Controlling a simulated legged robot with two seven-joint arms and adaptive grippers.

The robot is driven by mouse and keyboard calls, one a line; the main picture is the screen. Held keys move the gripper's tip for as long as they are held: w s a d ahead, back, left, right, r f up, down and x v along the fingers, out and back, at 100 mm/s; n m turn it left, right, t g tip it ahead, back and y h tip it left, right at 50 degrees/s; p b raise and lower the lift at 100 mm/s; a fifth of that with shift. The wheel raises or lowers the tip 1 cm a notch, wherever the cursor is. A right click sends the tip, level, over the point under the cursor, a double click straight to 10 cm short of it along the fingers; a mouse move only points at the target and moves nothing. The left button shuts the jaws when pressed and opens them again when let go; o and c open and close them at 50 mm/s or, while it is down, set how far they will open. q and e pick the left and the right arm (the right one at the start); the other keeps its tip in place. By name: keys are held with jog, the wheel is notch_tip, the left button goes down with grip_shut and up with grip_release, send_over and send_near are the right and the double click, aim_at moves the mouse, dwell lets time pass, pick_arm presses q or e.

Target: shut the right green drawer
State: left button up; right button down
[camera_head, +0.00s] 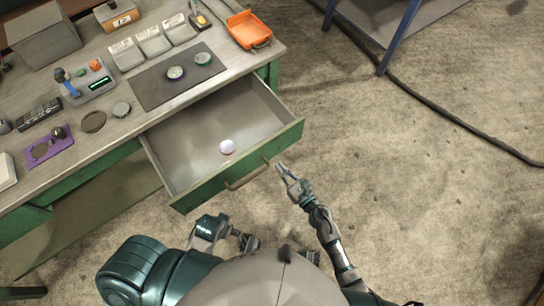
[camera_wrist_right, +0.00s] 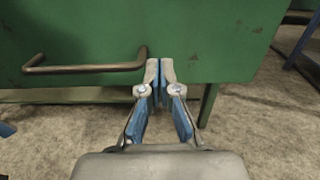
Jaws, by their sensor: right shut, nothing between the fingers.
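The right green drawer (camera_head: 240,169) stands pulled out from the workbench in the head view, with a small pale round object (camera_head: 227,147) inside it. Its bar handle (camera_head: 247,175) is on the front face, and the handle also shows at the left in the right wrist view (camera_wrist_right: 85,67). My right gripper (camera_head: 282,168) is shut and empty, close in front of the drawer front, to the right of the handle. In the right wrist view its fingertips (camera_wrist_right: 160,64) overlap the green front; I cannot tell whether they touch.
The workbench top (camera_head: 190,97) holds a dark mat (camera_head: 155,93), an orange tray (camera_head: 249,30), a purple plate (camera_head: 48,148) and several small parts. A blue-legged table (camera_head: 400,37) stands at the upper right, and a cable (camera_head: 440,108) crosses the floor.

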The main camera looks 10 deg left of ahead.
aim_at(269, 152)
jog(key=x, duration=0.3)
jog(key=shift+w+a, duration=0.1)
jog(key=shift+w, duration=0.4)
jog(key=shift+w+a, duration=0.35)
jog(key=shift+a, duration=0.1)
pick_arm(q)
jog(key=shift+f, duration=0.15)
pick_arm(e)
jog(key=shift+a, duration=0.4)
jog(key=shift+d, duration=0.1)
